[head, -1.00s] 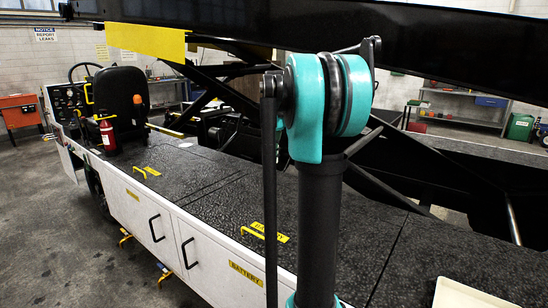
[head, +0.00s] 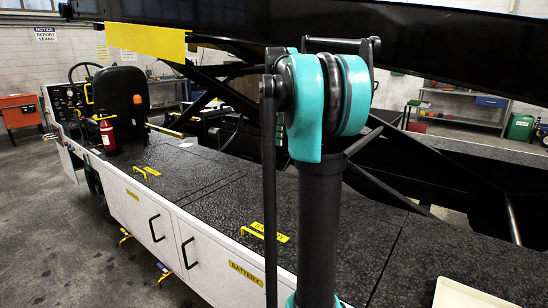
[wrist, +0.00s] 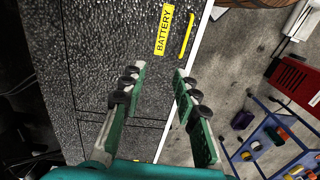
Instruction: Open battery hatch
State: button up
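The battery hatch (head: 225,218) is part of the black textured deck of the loader and looks closed and flat. A yellow hatch handle (head: 262,235) and a yellow label lie on it in the head view, partly behind my arm. In the wrist view the yellow handle (wrist: 187,36) is at the top, beside the yellow BATTERY label (wrist: 163,31), close to the deck's white edge. My gripper (wrist: 158,80) is open and empty above the deck, with the handle beyond its fingertips and apart from them. My gripper is not visible in the head view.
White side cabinets (head: 165,225) with black handles line the deck's side. A seat (head: 122,100) and a red extinguisher (head: 107,133) stand farther along. A black boom (head: 440,45) runs overhead. A blue rack (wrist: 270,130) with coloured items shows at lower right in the wrist view.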

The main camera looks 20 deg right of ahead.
notch_tip(320, 180, up, 6)
jog(key=shift+w+d+f, duration=0.1)
jog(key=shift+d, duration=0.05)
jog(key=shift+c, duration=0.4)
